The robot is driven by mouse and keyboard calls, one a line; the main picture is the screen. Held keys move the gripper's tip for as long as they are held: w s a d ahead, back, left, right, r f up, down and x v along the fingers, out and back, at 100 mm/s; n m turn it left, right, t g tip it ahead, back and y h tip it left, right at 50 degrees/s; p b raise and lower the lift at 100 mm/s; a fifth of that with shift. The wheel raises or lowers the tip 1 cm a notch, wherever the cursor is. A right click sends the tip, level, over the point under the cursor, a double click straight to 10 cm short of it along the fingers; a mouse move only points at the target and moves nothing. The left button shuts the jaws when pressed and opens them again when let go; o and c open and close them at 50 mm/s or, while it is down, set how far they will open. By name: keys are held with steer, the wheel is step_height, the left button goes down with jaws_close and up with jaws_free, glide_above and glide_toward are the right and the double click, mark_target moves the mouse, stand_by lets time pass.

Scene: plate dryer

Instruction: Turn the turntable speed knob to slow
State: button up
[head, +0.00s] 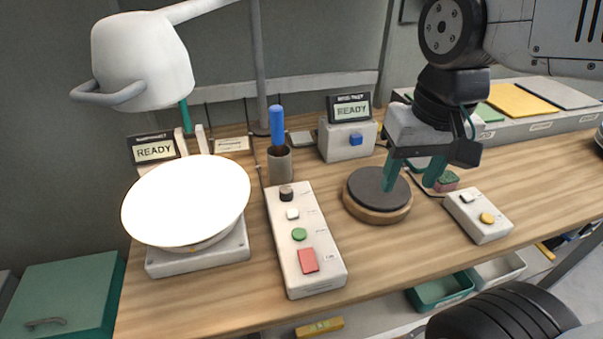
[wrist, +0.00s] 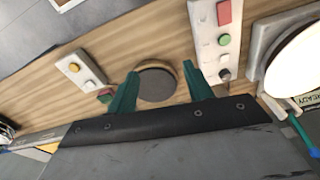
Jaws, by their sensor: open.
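The turntable (head: 377,207), a round wooden base with a dark top, stands mid-bench; it also shows in the wrist view (wrist: 157,84). I cannot read which knob sets turntable speed. My gripper (head: 411,186) is open and empty, its green fingers above and near the turntable's right side in the head view.
A large white bowl-like dish (head: 186,200) sits on a base at left, under a white dryer head (head: 140,60). A cup with a blue-handled tool (head: 278,130) and a READY display box (head: 347,140) stand behind. Bare wood lies between the turntable and both control boxes.

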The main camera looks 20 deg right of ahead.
steer(key=w+a+f+m, duration=0.2)
steer(key=w+a+m, duration=0.3)
steer(key=w, duration=0.6)
steer(key=m+g, duration=0.1)
steer(key=m, duration=0.2)
glide_above(286, 189)
step_height(286, 189, down, 6)
steer(key=shift+f, duration=0.15)
step_height(286, 189, down, 7)
steer(key=shift+r, duration=0.1)
steer(key=shift+f, duration=0.25)
steer(key=shift+n, duration=0.3)
steer(key=c, duration=1)
